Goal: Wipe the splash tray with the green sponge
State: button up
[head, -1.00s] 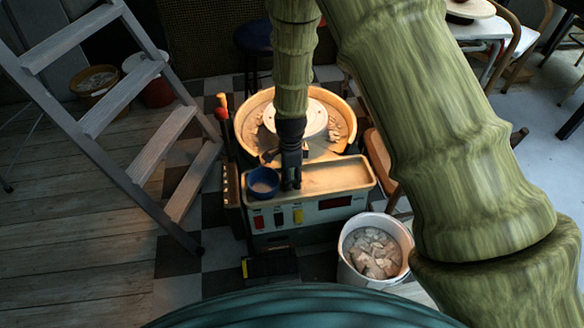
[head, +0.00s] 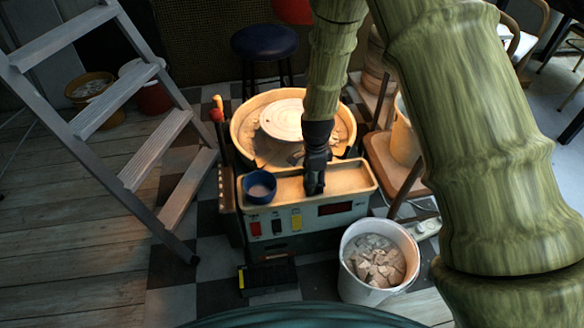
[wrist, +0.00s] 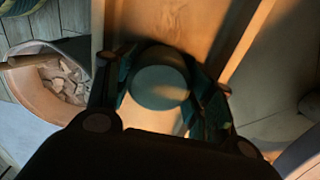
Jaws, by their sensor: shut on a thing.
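My gripper (head: 314,188) is low over the long beige tray (head: 350,180) on the front of the pottery wheel, near its middle. In the wrist view my gripper (wrist: 158,82) is shut on the green sponge (wrist: 160,87), a dull green piece with a round face between the two fingers. The tray's tan surface (wrist: 215,30) lies under it. Whether the sponge touches the tray I cannot tell. In the head view the sponge is hidden by the dark fingers.
A blue bowl (head: 259,187) stands at the tray's left end. The round basin with the pale wheel head (head: 285,118) is behind. A white bucket of clay pieces (head: 378,262) stands at the front right, a step ladder (head: 150,150) at the left.

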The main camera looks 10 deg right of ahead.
jog(key=shift+d+f+b, duration=0.15)
jog(key=shift+d+b, duration=0.5)
jog(key=shift+d, duration=0.9)
jog(key=shift+f+b, duration=0.1)
jog(key=shift+b, duration=0.65)
